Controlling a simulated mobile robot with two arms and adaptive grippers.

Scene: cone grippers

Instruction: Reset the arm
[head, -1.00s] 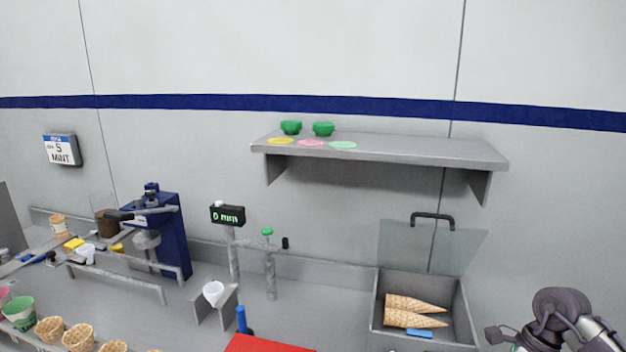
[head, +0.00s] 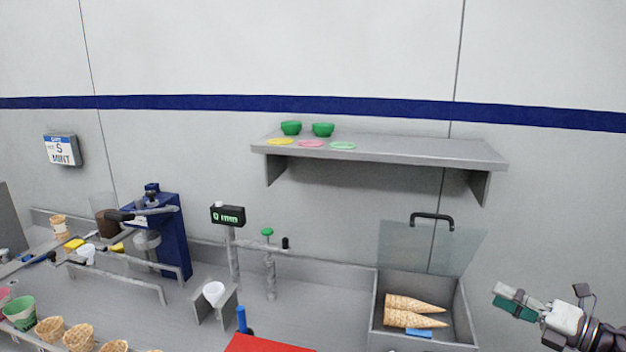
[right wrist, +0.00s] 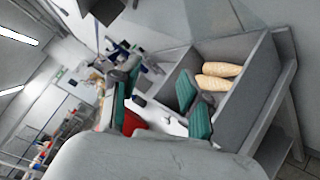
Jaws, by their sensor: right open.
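My right gripper (head: 516,302) is at the lower right of the head view, to the right of the cone bin, raised and apart from it. Its teal-padded fingers also show in the right wrist view (right wrist: 193,105), spread with nothing between them. The cone bin (head: 467,318) is a grey box with its clear lid (head: 432,247) standing up. Two waffle cones (head: 412,309) lie in it, with a blue piece (head: 419,333) beside them. My left gripper is not seen.
A grey shelf (head: 420,151) on the wall holds two green bowls (head: 323,129) and coloured discs. A white funnel (head: 214,293) on a stand, a small display (head: 228,215), a blue machine (head: 172,240) and a red surface (head: 265,344) are to the left.

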